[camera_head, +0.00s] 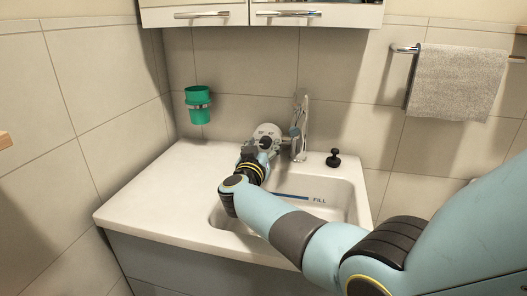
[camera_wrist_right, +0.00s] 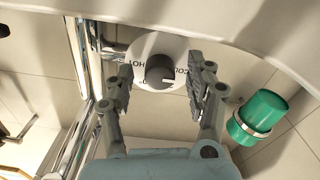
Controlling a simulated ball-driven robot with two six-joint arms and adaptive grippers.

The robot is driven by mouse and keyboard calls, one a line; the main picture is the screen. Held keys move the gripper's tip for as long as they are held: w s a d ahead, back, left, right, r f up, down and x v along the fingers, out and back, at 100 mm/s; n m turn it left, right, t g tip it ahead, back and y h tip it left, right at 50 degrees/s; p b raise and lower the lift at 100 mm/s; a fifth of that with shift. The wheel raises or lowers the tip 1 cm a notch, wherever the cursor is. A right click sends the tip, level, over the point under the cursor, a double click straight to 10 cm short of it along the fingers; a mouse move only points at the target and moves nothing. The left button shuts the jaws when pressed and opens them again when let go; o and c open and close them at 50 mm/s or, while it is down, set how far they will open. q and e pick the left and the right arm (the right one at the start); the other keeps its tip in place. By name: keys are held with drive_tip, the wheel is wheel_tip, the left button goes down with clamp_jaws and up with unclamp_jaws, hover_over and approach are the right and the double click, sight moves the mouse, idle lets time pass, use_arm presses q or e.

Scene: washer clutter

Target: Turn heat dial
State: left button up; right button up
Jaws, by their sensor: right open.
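The heat dial (camera_head: 267,129) is a round white plate with a dark knob on the back wall, left of the faucet. In the right wrist view the dial plate (camera_wrist_right: 160,45) carries "HOT" and "COLD" lettering, and its dark knob (camera_wrist_right: 160,70) has a light pointer mark. My right gripper (camera_head: 264,143) is at the dial in the head view. In the right wrist view its open fingers (camera_wrist_right: 160,75) stand on either side of the knob, with visible gaps between fingers and knob. My left gripper is not in view.
A chrome faucet (camera_head: 299,130) stands close to the right of the dial. A green cup (camera_head: 198,105) hangs in a wall ring to the left. A black stopper (camera_head: 333,158) sits on the white sink counter (camera_head: 150,194). A grey towel (camera_head: 456,82) hangs at right.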

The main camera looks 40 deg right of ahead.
clamp_jaws()
idle(0.3)
drive_tip(key=shift+m, duration=0.3)
drive_tip(key=m, duration=0.2)
drive_tip(key=shift+m+p, duration=0.3)
drive_tip(key=shift+p, duration=0.1)
drive_tip(key=shift+m, duration=1.8)
unclamp_jaws()
